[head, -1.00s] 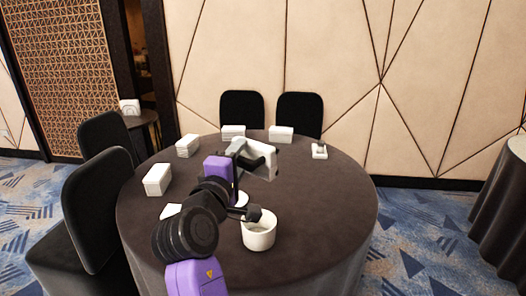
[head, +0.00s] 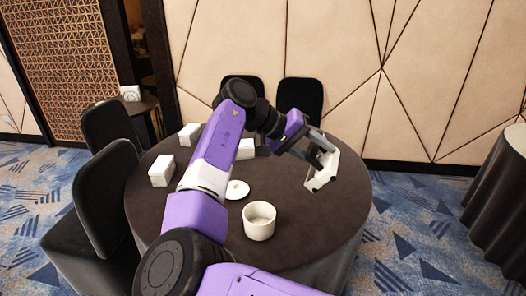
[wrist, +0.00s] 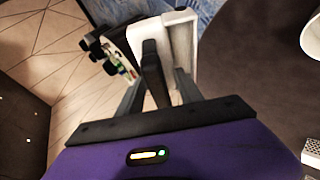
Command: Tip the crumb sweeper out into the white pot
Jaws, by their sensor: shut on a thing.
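My gripper (head: 311,151) is shut on the crumb sweeper (head: 324,174), a white, box-like thing. It holds the sweeper tilted above the right part of the round table. In the wrist view the sweeper's white body (wrist: 182,45) and a dark bar, which looks like its handle, show between my fingers (wrist: 157,90). The white pot (head: 259,224) stands upright on the table, left of and nearer than the sweeper, apart from it. I see into its open top. I cannot tell what is inside the sweeper.
White stacks (head: 162,172) stand along the table's left and back. Black chairs (head: 105,195) stand left and behind. The dark tabletop (head: 315,215) is clear right of the pot.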

